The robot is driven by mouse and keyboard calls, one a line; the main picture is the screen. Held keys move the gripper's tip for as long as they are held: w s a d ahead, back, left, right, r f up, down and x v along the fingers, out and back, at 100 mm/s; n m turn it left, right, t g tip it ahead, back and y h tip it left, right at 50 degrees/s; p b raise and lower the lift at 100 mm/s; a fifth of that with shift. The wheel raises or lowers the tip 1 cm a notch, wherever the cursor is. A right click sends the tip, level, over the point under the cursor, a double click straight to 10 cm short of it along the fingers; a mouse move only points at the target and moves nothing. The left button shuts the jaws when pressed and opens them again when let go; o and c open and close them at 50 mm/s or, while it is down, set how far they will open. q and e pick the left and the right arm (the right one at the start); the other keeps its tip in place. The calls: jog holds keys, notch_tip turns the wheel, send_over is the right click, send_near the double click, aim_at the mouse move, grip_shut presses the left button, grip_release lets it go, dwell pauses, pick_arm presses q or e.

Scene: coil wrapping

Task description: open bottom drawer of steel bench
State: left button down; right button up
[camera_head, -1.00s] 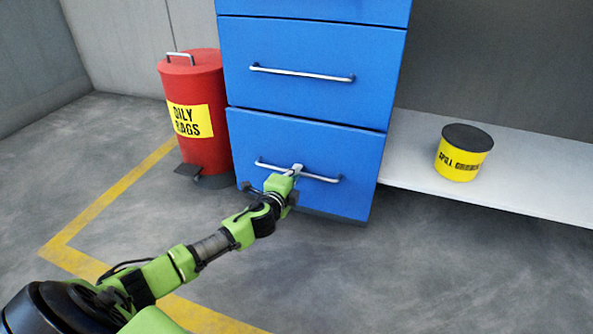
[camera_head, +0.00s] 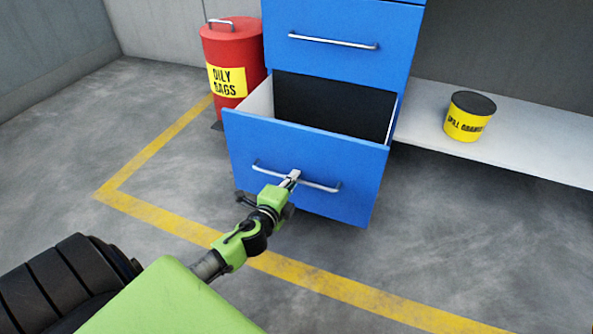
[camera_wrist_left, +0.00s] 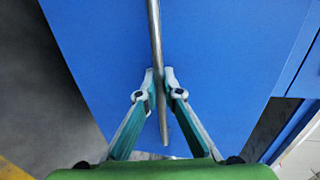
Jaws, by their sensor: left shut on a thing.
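The bottom drawer (camera_head: 310,150) of the blue bench is pulled well out, and its dark interior (camera_head: 330,108) shows behind the front panel. A silver bar handle (camera_head: 322,186) runs across the drawer front. My left gripper (camera_head: 291,177) is shut on this handle near its middle. In the left wrist view the two fingers (camera_wrist_left: 161,80) close on either side of the handle bar (camera_wrist_left: 155,35), with the blue drawer front (camera_wrist_left: 230,60) behind. My right gripper is not in view.
The drawer above (camera_head: 340,55) is shut. A red oily rags bin (camera_head: 236,50) stands at the left of the bench. A yellow tub (camera_head: 465,122) sits on a pale low shelf (camera_head: 530,158) at the right. The floor in front is clear, with a yellow line (camera_head: 160,220).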

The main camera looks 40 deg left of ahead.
pick_arm(q)
jog(key=shift+s+d, duration=0.15)
jog(key=shift+s, duration=0.45)
jog(key=c, duration=2.5)
grip_release()
jog(key=v, duration=1.2)
